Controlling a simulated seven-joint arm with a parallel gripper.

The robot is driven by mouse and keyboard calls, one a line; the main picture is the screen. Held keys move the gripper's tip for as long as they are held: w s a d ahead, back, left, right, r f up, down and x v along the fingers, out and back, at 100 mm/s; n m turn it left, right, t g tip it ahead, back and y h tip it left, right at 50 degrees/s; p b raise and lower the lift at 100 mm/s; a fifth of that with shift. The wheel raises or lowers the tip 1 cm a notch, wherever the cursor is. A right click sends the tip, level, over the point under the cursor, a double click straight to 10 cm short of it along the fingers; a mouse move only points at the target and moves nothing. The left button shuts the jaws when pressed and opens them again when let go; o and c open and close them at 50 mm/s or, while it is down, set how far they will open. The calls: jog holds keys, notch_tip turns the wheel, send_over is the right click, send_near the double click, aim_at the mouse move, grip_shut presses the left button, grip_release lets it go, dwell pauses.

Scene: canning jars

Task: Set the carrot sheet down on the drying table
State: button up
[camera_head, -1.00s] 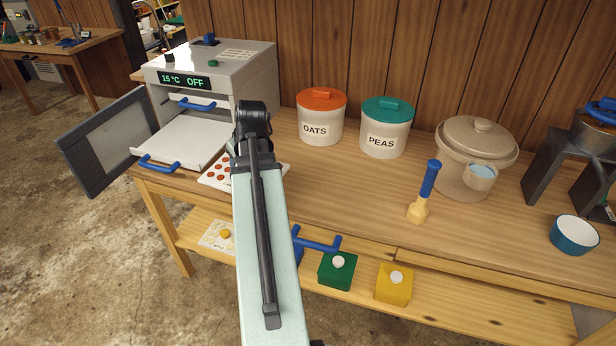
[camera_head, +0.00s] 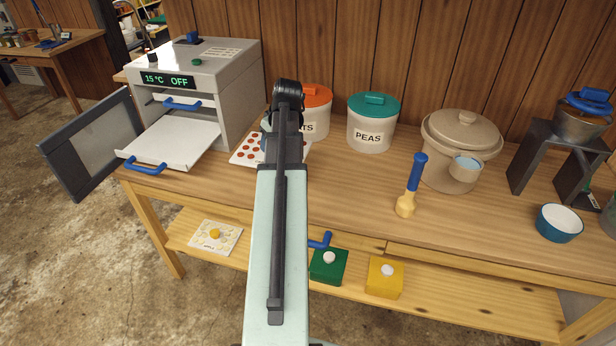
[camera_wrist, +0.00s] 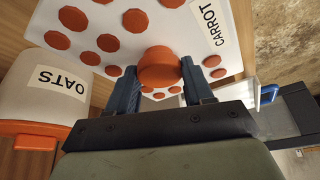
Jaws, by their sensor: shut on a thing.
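The carrot sheet (camera_head: 248,152) is a white sheet with orange round slices, over the workbench (camera_head: 340,190) between the dryer and the oats canister. My arm hides part of it. The wrist view shows its CARROT label (camera_wrist: 208,20) and a thick orange knob (camera_wrist: 158,66). My gripper (camera_wrist: 161,72) is shut on that knob. The head view does not show the fingers clearly. I cannot tell whether the sheet touches the bench top. Which surface is the drying table is not marked; another wooden table (camera_head: 62,47) stands at the far left.
The dryer (camera_head: 225,85) reads 15 °C OFF; its door (camera_head: 95,145) is open and a white tray (camera_head: 180,143) sticks out. Oats (camera_head: 318,97) and peas (camera_head: 372,125) canisters stand behind. A blue-handled tool (camera_head: 416,175) and a crock (camera_head: 455,150) are to the right. A fruit sheet (camera_head: 228,240) lies on the lower shelf.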

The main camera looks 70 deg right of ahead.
jog(key=shift+f, duration=4.95)
jog(key=shift+f, duration=0.15)
jog(key=o, duration=1.1)
jog(key=shift+o, duration=0.2)
jog(key=v, duration=1.2)
